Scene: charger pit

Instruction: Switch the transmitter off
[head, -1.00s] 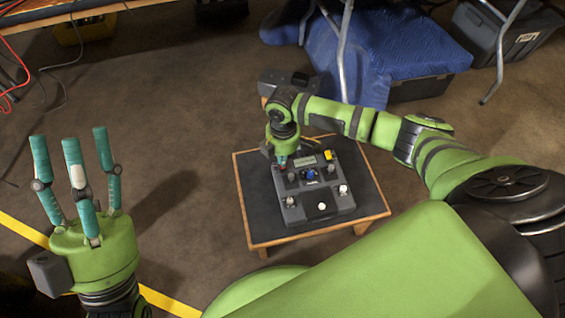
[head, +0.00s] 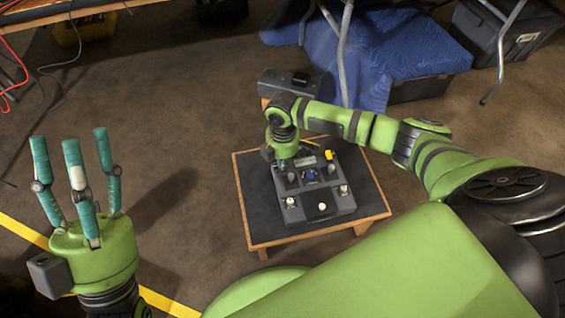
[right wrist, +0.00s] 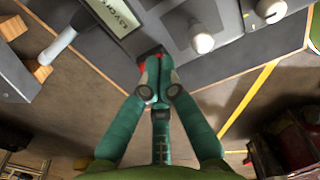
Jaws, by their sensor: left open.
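The transmitter (head: 317,190) is a dark grey box with knobs, a blue part, a yellow part and a small display. It lies on a small low table (head: 257,222) with a wooden rim. My right gripper (head: 284,163) points down at its upper left corner. In the right wrist view the teal fingertips (right wrist: 157,68) are together at a small red part (right wrist: 143,65) beside the display (right wrist: 108,14). The fingertips hide most of that part, and I cannot tell whether they grip it. My left gripper (head: 75,150) is open and empty, fingers up, left of the table.
A blue cloth (head: 405,45) covers something behind the table, with metal legs in front. A dark bin (head: 490,45) stands at the back right. Red cables (head: 12,75) hang at the upper left. The floor between my left gripper and the table is clear.

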